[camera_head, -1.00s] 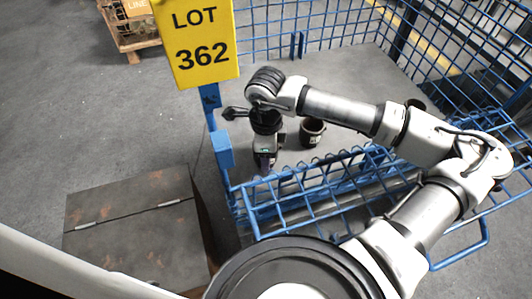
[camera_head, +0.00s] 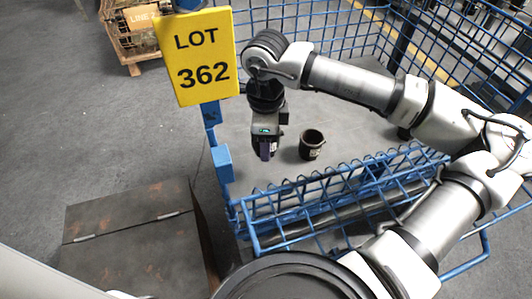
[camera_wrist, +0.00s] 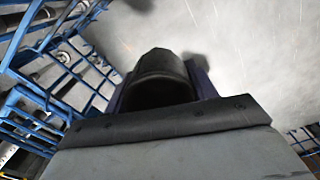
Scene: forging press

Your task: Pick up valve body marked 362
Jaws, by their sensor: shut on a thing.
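My gripper (camera_head: 266,152) hangs down inside the blue wire cart, behind its low front side. In the wrist view its two fingers (camera_wrist: 160,92) are shut on a dark, rounded valve body (camera_wrist: 160,70). No marking can be read on the held piece, and the head view mostly hides it. A second dark, hollow cup-like valve body (camera_head: 312,146) with a small pale label stands upright on the cart floor, right of my gripper and apart from it. Its label is too small to read. A yellow sign (camera_head: 205,57) reading LOT 362 is fixed at the cart's left post.
The blue cart (camera_head: 222,165) has wire mesh sides around a grey floor. A brown hinged box (camera_head: 125,225) is at lower left. A LINE 2 crate (camera_head: 135,30) stands at the back left.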

